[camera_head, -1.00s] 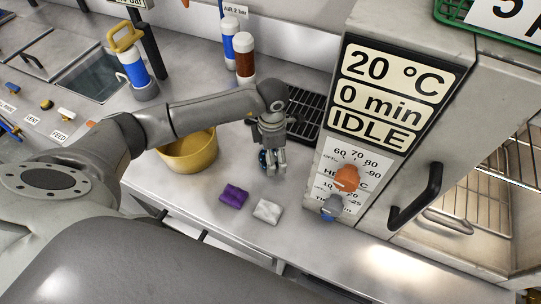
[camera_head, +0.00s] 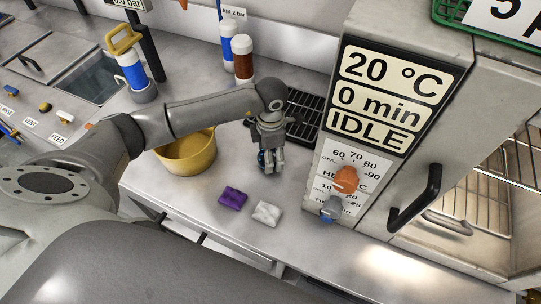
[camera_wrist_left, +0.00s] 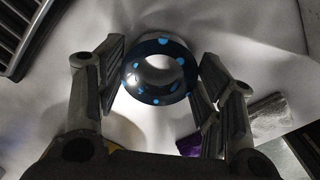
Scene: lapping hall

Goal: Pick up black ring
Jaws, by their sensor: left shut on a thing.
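The black ring (camera_wrist_left: 160,71) with blue dots sits between the two fingers of my left gripper in the left wrist view. My left gripper (camera_head: 271,168) is shut on it, one finger on each side. In the head view the gripper points down at the steel bench, between the yellow bowl and the oven panel. There only a small dark-blue edge of the ring (camera_head: 262,160) shows beside the fingers. I cannot tell whether the ring still touches the bench. My right gripper is not in view.
A yellow bowl (camera_head: 188,155) stands left of the gripper. A purple block (camera_head: 233,198) and a white block (camera_head: 267,213) lie in front. A black grate (camera_head: 303,115) is behind, and the oven's control panel (camera_head: 345,180) rises close on the right.

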